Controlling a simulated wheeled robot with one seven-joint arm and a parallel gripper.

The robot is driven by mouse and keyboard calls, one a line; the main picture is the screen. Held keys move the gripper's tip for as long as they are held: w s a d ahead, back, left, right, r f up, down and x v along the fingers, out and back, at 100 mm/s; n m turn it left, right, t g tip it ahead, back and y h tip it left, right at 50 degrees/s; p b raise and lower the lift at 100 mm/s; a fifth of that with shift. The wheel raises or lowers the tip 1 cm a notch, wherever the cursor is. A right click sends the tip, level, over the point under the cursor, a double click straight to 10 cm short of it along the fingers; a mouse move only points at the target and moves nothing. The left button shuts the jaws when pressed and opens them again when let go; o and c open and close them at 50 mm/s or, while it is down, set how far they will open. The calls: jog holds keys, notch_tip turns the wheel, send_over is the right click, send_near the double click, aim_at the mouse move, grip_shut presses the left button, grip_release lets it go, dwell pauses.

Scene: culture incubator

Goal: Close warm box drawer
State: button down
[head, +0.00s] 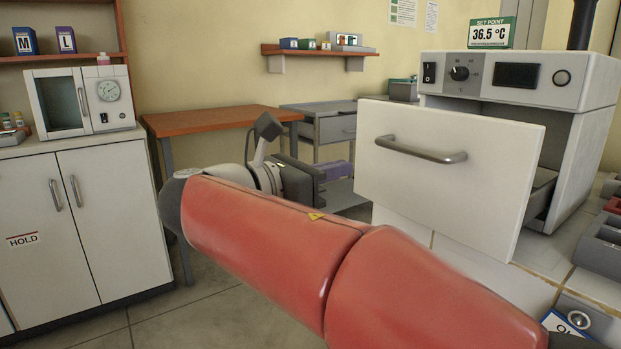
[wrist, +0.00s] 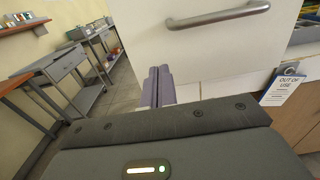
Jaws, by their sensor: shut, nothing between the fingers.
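The warm box (head: 505,80) stands on the tiled counter at the right, with a dial, a dark display and a "36.5 °C" set point sign on top. Its drawer (head: 455,195) is pulled well out, with a white front and a grey bar handle (head: 420,150). The handle also shows at the top of the wrist view (wrist: 218,15). My gripper (head: 338,170) is left of the drawer front, apart from the handle. Its purple-grey fingers are together and empty in the wrist view (wrist: 158,86), below and left of the handle. The drawer's inside is mostly hidden behind its front.
My red arm crosses the front. An "OUT OF USE" tag (wrist: 284,88) hangs on the counter front at right. A wooden table (head: 215,120) and grey bench (head: 325,125) stand behind. A white cabinet (head: 105,220) is at left. Grey racks (head: 605,245) sit on the counter's right.

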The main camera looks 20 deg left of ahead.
aim_at(379, 159)
jog(key=x, duration=0.6)
jog(key=shift+w+d, duration=0.2)
jog(key=shift+w, duration=0.05)
